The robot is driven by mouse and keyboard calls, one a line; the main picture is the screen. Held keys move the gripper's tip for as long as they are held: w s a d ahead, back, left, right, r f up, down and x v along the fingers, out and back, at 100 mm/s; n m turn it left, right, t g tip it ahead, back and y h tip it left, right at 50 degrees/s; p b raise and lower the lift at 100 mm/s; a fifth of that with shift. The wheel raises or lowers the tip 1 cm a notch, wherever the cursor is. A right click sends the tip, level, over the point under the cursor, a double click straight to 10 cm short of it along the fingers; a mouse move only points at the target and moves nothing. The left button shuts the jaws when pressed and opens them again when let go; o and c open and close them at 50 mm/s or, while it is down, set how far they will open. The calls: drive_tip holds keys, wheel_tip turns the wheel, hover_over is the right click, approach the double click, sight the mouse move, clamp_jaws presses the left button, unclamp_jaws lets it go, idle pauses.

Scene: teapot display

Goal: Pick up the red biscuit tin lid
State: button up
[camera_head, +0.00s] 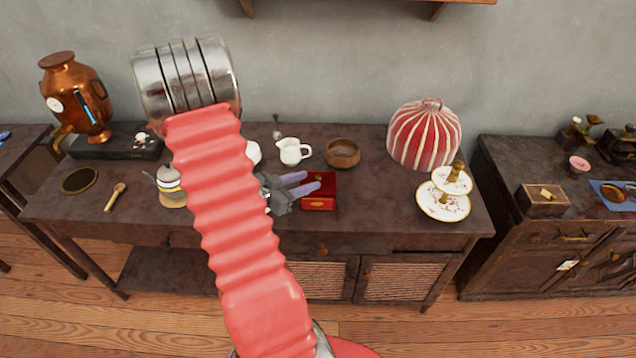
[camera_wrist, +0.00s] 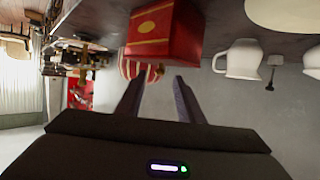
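The red biscuit tin (camera_head: 318,204) stands on the dark table near its front edge. It also shows upside down in the wrist view (camera_wrist: 178,35), with gold trim and a gold oval label. I cannot make out the lid as a separate piece. My gripper (camera_head: 311,180) is open, its two grey-purple fingers pointing right over the tin's left part in the head view. In the wrist view the fingers (camera_wrist: 158,82) are apart with nothing held between them, and the tin lies beyond their tips. I cannot tell whether they touch it.
A white jug (camera_head: 292,151) and brown bowl (camera_head: 343,153) stand behind the tin. A striped red dome (camera_head: 424,134) and tiered plate stand (camera_head: 442,201) are at the right. A copper urn (camera_head: 76,95) is far left. Table between tin and plate stand is clear.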

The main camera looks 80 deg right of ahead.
sight(316, 178)
drive_tip(key=shift+x, duration=1.8)
drive_tip(key=shift+c, duration=0.4)
clamp_jaws()
